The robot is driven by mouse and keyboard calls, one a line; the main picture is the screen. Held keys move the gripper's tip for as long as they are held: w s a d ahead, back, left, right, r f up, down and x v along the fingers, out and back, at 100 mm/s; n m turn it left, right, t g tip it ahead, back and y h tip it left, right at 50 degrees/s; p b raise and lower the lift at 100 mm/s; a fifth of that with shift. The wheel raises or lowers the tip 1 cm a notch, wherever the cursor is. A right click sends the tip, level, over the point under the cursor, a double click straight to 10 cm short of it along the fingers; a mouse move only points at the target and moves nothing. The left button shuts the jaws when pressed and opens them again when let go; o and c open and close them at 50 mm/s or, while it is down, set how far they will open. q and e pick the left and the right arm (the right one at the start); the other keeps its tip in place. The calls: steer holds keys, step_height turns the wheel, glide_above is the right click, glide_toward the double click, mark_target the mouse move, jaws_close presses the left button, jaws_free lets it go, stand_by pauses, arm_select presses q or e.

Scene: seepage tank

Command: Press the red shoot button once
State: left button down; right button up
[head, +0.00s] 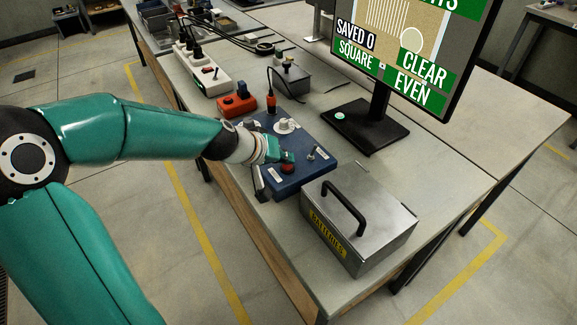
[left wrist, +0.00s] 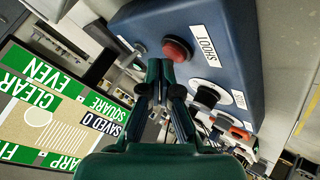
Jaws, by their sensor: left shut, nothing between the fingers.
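The red shoot button (head: 287,168) sits on the blue control box (head: 322,170) on the table. In the left wrist view the red button (left wrist: 177,50) stands next to a white label reading SHOOT on the blue box (left wrist: 235,50). My left gripper (head: 288,157) is over the box, just beside the button. In the left wrist view its fingertips (left wrist: 160,66) are together with nothing between them, pointing close to the button's edge. I cannot tell whether they touch it. My right gripper is not in view.
A metal box labelled BATTERIES (head: 362,235) with a black handle stands right beside the control box. A monitor (head: 405,60) on a black stand (head: 365,128) is behind.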

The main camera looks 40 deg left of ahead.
mark_target(285, 167)
arm_select(q)
steer(key=shift+f+b, duration=0.35)
steer(key=shift+b, duration=0.05)
steer(key=shift+r, duration=0.15)
stand_by(0.4)
steer(key=shift+r+p, duration=0.7)
steer(key=shift+p, duration=0.05)
step_height(285, 167, up, 6)
steer(key=p, duration=0.5)
steer(key=shift+p, duration=0.35)
stand_by(0.3)
